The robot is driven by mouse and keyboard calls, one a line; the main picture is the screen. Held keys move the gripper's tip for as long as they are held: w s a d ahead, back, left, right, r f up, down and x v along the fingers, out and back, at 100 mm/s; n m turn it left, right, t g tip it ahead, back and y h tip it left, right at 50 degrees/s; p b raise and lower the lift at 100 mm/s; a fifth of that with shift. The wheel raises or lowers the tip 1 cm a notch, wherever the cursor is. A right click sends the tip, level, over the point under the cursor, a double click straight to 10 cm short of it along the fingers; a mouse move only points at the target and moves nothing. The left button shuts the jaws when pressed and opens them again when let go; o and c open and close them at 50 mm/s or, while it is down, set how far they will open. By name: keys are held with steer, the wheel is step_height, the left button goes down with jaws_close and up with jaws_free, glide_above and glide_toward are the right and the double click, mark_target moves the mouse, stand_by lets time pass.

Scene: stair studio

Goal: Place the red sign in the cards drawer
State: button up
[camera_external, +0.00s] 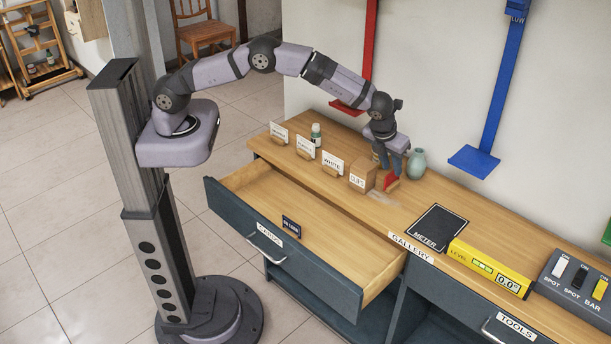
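The red sign (391,182) is at the back of the wooden counter, just below my gripper (389,165). My gripper points down at it, with its fingertips at or beside the sign's upper part. The view is too small to tell whether the fingers are closed on the sign or only around it. The cards drawer (335,247) is pulled open at the front left of the counter, with a "CARDS" label on its front. A small dark blue sign (291,226) stands inside the drawer near its front; the rest of its floor looks bare.
A cardboard box (363,175) stands close left of my gripper and a green vase (416,164) close right. Several white cards in wooden holders and a small bottle (316,134) line the back left. A black meter mat (440,228) and yellow level (489,267) lie to the right.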

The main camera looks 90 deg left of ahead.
mark_target(393, 173)
steer(key=shift+p+x, duration=1)
steer(key=shift+x, duration=1.45)
steer(key=shift+a, duration=0.1)
jaws_close()
